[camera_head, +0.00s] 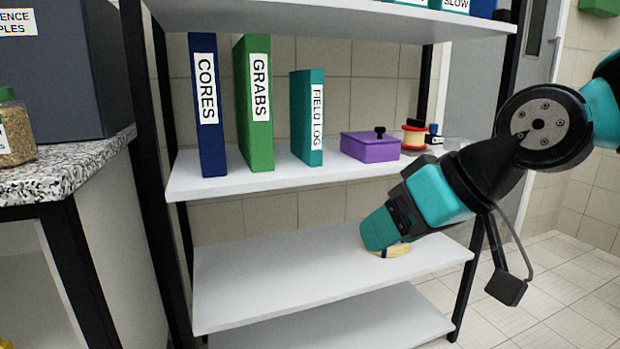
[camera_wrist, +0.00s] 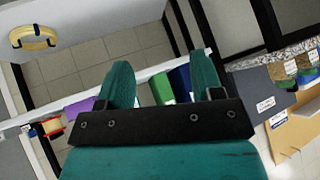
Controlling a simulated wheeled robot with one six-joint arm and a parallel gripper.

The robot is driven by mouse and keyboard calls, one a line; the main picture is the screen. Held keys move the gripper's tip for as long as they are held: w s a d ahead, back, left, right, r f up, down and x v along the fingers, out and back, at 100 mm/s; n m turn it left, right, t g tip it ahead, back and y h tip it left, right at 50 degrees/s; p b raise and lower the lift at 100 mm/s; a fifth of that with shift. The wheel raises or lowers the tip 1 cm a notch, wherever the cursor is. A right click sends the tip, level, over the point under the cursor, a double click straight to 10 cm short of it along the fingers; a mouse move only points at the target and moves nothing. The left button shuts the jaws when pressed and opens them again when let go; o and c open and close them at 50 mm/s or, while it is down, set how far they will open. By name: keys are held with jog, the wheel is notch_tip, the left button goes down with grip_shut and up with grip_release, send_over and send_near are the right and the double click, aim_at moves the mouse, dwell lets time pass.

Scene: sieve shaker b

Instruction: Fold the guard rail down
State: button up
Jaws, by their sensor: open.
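I cannot make out a guard rail in either view. In the head view my gripper (camera_head: 380,232) hangs in front of the lower white shelf (camera_head: 270,285), pointing down and left, and hides part of it. In the wrist view my gripper (camera_wrist: 163,78) has its two teal fingers spread wide apart, with nothing between them but the shelf unit beyond. It is open and empty. A pale yellow ring (camera_head: 396,250) lies on that shelf, partly hidden behind the gripper; it also shows in the wrist view (camera_wrist: 34,40).
The middle shelf (camera_head: 240,184) holds blue (camera_head: 208,105), green (camera_head: 254,105) and teal binders (camera_head: 307,120), a purple box (camera_head: 370,147) and a red-and-yellow spool (camera_head: 413,136). A speckled counter (camera_head: 70,170) stands at the left. The tiled floor (camera_head: 570,275) at right is clear.

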jog(key=s+d+f+g+h, duration=0.1)
jog(key=s+d+f+g, duration=0.2)
jog(key=s, duration=0.4)
jog(key=s+d+f+g+h, duration=0.2)
jog(key=s+f, duration=0.4)
jog(key=s, duration=0.1)
notch_tip(320, 180, up, 35)
jog(key=p, duration=3.4)
jog(key=shift+a, duration=0.1)
